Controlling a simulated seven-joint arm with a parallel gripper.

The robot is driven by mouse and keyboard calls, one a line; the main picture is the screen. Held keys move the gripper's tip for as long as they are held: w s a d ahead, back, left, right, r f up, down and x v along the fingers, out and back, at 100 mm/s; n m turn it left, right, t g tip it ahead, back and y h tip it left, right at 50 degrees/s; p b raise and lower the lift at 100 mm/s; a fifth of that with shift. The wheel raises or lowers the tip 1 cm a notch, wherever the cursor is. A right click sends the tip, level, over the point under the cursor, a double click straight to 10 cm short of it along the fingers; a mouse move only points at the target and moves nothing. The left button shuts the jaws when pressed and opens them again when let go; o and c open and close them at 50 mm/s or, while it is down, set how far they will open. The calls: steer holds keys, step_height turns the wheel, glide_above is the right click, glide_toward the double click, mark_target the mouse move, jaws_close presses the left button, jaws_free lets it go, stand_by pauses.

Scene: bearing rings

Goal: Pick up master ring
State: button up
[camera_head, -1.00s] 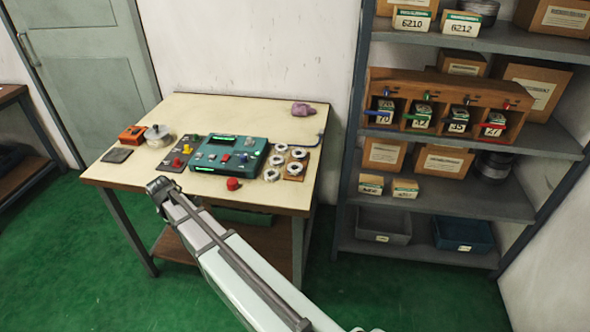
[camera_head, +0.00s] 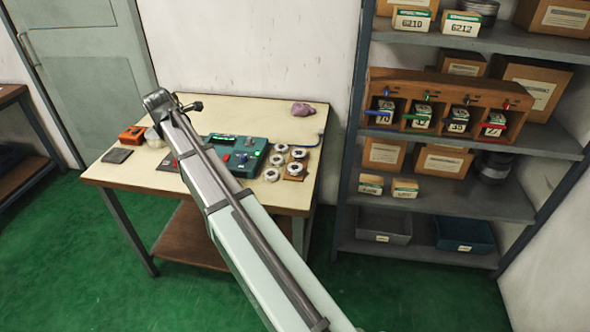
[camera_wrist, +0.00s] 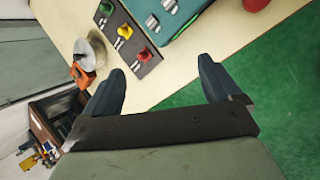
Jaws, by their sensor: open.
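Several silver bearing rings (camera_head: 281,148) lie at the right of the tabletop, some on a small brown board; I cannot tell whether one is the master ring. A round silver metal piece (camera_wrist: 91,53) stands on the left part of the table; in the head view it is partly behind my arm (camera_head: 152,137). It may be the master ring. My gripper (camera_wrist: 161,66) is open and empty, its two blue-grey fingers apart above the table's edge region. The silver piece is left of and beyond the left fingertip in the wrist view.
On the table (camera_head: 240,107) are a teal control box (camera_head: 250,155), a dark panel with coloured knobs (camera_wrist: 130,35), an orange box (camera_head: 132,134), a dark pad (camera_head: 117,155) and a purple item (camera_head: 302,109). A shelf rack (camera_head: 450,200) stands right.

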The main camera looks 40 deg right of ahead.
steer(key=s+d+f+g+h, duration=0.1)
steer(key=s+d, duration=0.2)
steer(key=d, duration=0.4)
steer(key=s+d+f+g, duration=0.1)
steer(key=s+d, duration=0.2)
steer(key=d, duration=0.3)
steer(key=m+g, duration=0.1)
steer(key=g, duration=0.2)
glide_toward(294, 166)
steer(key=shift+h, duration=0.3)
steer(key=x, duration=0.8)
steer(key=shift+s+a+f, duration=0.1)
steer(key=shift+a+f, duration=0.1)
steer(key=shift+f, duration=0.15)
steer(key=c, duration=1.3)
steer(key=shift+c, duration=0.2)
steer(key=shift+r, duration=0.1)
